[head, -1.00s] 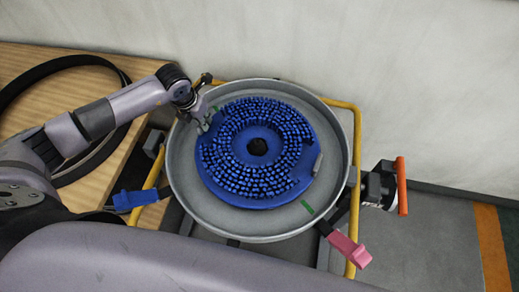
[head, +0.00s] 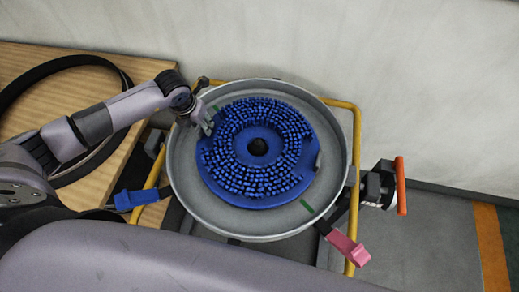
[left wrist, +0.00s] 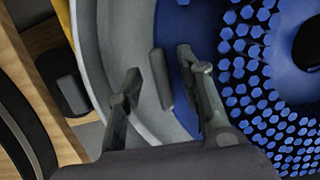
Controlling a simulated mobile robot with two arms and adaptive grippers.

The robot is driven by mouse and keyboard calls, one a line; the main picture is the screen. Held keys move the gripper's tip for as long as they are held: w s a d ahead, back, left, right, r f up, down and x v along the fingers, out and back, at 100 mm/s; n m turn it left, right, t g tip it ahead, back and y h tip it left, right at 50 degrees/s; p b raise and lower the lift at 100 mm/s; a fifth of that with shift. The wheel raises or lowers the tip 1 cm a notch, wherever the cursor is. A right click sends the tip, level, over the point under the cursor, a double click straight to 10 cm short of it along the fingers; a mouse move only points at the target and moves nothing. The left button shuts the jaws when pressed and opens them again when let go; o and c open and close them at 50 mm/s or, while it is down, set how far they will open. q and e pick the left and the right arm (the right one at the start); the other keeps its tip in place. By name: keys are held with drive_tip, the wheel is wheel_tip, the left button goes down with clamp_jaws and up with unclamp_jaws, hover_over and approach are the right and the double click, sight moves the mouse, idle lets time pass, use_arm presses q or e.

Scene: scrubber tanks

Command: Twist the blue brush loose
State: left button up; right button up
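The round blue brush (head: 258,190), with rings of blue bristles and a dark centre hole, lies in the grey round pan (head: 325,190). A small grey tab (head: 318,160) stands at its right edge. My left gripper (head: 208,125) is low at the brush's upper left edge. In the left wrist view the left gripper (left wrist: 160,78) is open, one finger over the pan and one by the blue rim (left wrist: 178,40). Another grey tab (left wrist: 161,80) stands between the fingers, with gaps showing. My right gripper is out of view.
A yellow tube frame (head: 357,130) surrounds the pan. A blue lever (head: 135,199), a pink lever (head: 347,248) and an orange-handled fitting (head: 402,185) stick out around it. A black belt loop (head: 70,62) lies on the wooden table (head: 100,185). A pale wall stands behind.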

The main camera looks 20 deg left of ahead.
use_arm(q)
drive_tip(key=shift+s+f, duration=0.2)
drive_tip(key=v, duration=1.2)
drive_tip(key=shift+r, duration=0.25)
drive_tip(key=shift+w+f, duration=0.1)
